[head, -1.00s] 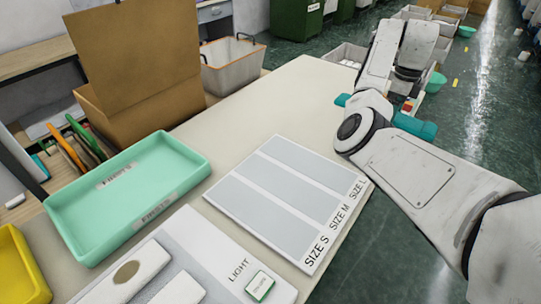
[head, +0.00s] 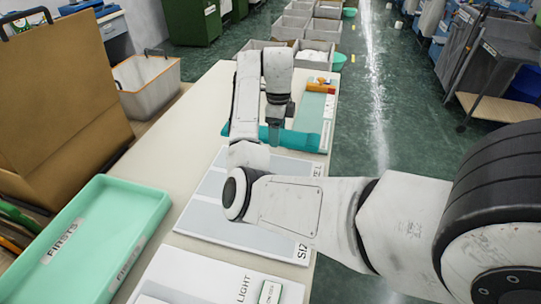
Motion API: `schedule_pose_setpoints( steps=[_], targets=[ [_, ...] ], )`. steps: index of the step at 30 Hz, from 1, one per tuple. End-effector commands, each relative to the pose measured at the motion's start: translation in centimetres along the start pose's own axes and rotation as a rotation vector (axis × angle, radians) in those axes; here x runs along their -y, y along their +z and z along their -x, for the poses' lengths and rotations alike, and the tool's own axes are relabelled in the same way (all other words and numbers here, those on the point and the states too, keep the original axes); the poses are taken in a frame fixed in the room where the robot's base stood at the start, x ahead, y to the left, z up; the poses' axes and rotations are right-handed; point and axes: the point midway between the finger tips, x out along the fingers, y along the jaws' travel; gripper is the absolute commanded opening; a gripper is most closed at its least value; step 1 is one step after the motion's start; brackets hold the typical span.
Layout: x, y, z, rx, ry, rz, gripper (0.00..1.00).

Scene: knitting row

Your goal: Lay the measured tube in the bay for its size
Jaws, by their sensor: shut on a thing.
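My gripper (head: 275,126) points down and is shut on a teal tube (head: 302,140). The tube lies crosswise in the picture, just beyond the size board (head: 207,214); I cannot tell whether it touches anything below. The board is white with grey-blue bays side by side. My forearm covers much of it, including most of the bay labels; part of "SIZE" at the near end and an "L" at the far end show. No tube shows on the uncovered parts of the bays.
A gauge-like board (head: 331,88) with a green strip and an orange piece (head: 320,88) lies beyond the tube. A mint tray (head: 95,235) marked "FIRSTS" is at left, a "LIGHT" board (head: 215,275) in front. A cardboard box (head: 60,90) and wire-handled bin (head: 147,85) stand behind.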

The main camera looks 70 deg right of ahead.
Motion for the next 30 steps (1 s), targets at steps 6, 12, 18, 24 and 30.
schedule_pose_setpoints(
  steps=[6,12,18,24,30],
  targets=[
    [-2.5,0.5,-3.3,-0.002,0.001,0.001,0.4],
    [-3.2,0.7,-4.2,-0.002,0.001,0.0,0.4],
    [-3.9,0.7,-6.3,-0.004,0.003,0.0,0.4],
    [-3.8,0.8,-8.0,0.0,0.001,-0.001,0.4],
    [-3.8,0.8,-8.0,0.0,0.001,-0.001,0.4]
  ],
)
